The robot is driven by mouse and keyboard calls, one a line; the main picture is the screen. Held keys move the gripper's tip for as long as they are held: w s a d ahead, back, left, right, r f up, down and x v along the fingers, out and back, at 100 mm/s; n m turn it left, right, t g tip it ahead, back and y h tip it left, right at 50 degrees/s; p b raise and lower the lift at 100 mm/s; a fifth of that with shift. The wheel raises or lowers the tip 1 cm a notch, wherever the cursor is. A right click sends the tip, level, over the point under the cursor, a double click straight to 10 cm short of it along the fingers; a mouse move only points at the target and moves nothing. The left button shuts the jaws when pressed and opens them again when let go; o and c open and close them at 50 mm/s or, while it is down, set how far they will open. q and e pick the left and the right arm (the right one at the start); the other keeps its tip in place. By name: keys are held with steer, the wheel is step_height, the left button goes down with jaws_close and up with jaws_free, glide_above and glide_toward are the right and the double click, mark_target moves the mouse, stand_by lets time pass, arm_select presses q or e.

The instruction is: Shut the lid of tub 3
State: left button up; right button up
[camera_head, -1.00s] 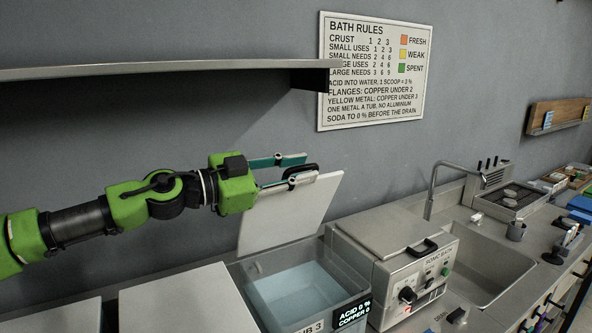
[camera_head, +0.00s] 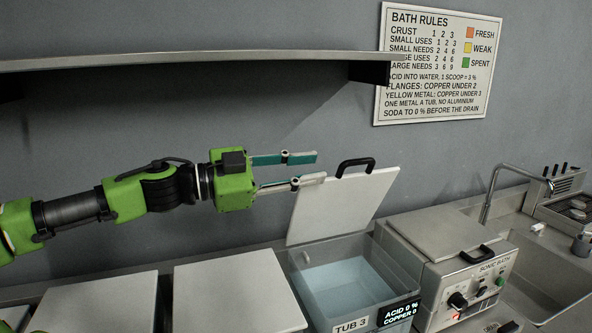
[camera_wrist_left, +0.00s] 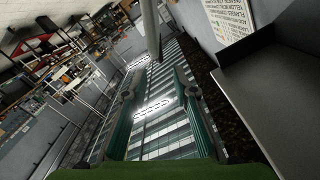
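Tub 3 (camera_head: 352,327) is a grey tub holding pale blue liquid, at the lower middle right of the head view. Its white lid (camera_head: 345,208) stands open, tilted up at the tub's back edge, with a black handle (camera_head: 356,166) on its top edge. My left gripper (camera_head: 320,167) is level with the handle and to its left. Its two teal fingers are spread with nothing between them. The lower fingertip overlaps the lid's upper left corner in the picture; I cannot tell whether they touch. The open fingers also show in the left wrist view (camera_wrist_left: 152,85). My right gripper is out of view.
A grey shelf (camera_head: 200,58) runs along the wall above my left arm. Two closed white lids (camera_head: 235,300) lie left of tub 3. The sonic bath (camera_head: 465,285) stands close on its right, with a sink (camera_head: 540,270) beyond. A rules sign (camera_head: 437,65) hangs behind.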

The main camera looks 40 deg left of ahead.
arm_select(q)
steer(key=shift+v, duration=0.9)
